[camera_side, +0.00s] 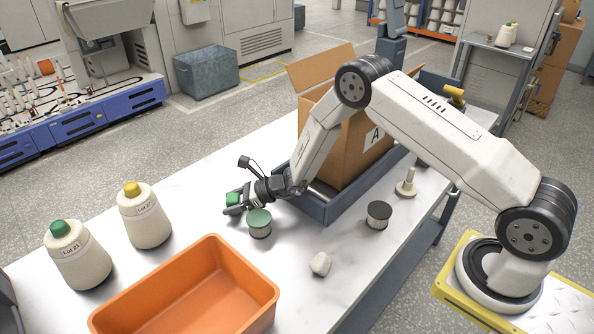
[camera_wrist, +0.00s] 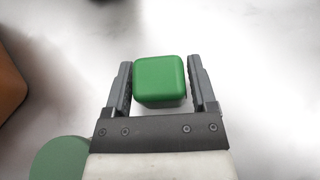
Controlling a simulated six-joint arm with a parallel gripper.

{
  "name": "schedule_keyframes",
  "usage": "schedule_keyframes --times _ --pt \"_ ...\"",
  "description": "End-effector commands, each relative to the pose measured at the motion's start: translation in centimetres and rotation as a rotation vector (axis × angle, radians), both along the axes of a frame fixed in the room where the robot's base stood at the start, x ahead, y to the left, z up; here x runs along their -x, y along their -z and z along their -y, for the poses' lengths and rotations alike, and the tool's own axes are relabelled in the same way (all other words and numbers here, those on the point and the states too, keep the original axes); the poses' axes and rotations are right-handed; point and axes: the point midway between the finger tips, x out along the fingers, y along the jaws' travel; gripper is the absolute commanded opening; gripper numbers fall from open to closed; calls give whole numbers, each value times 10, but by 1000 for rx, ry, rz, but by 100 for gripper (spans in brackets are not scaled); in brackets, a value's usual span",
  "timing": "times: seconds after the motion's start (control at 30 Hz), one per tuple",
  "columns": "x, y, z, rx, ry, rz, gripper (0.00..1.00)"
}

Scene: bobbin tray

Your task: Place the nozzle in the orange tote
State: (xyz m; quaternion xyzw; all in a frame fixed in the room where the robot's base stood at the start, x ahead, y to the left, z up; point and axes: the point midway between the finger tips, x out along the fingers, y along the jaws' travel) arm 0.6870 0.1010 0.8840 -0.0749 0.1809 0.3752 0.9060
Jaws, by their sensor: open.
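The orange tote (camera_side: 250,262) stands empty at the front of the white table in the side view. A pale beige piece with a round base and narrow stem (camera_side: 405,184), which looks like the nozzle, stands upright at the table's right, well away from my gripper. My gripper (camera_side: 234,205) is open and low over the table, behind the tote. A green block (camera_side: 232,199) sits between its fingers; in the wrist view the block (camera_wrist: 160,80) shows only narrow gaps to each finger of the gripper (camera_wrist: 160,66).
A green-lidded jar (camera_side: 259,224) stands close beside my gripper. A black-lidded jar (camera_side: 379,216) and a whitish lump (camera_side: 320,264) are to the right. Two yarn cones (camera_side: 146,220) stand left. A cardboard box (camera_side: 345,170) sits in a blue-grey tray (camera_side: 330,211) behind.

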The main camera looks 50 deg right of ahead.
Motion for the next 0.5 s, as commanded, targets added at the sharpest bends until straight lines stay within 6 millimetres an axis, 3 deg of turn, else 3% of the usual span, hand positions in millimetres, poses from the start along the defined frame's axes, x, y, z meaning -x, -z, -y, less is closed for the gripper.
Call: schedule_keyframes --times 0.4,0.5 --pt "31 -19 32 -1 3 1 73" --pt "30 -33 30 0 0 4 73"
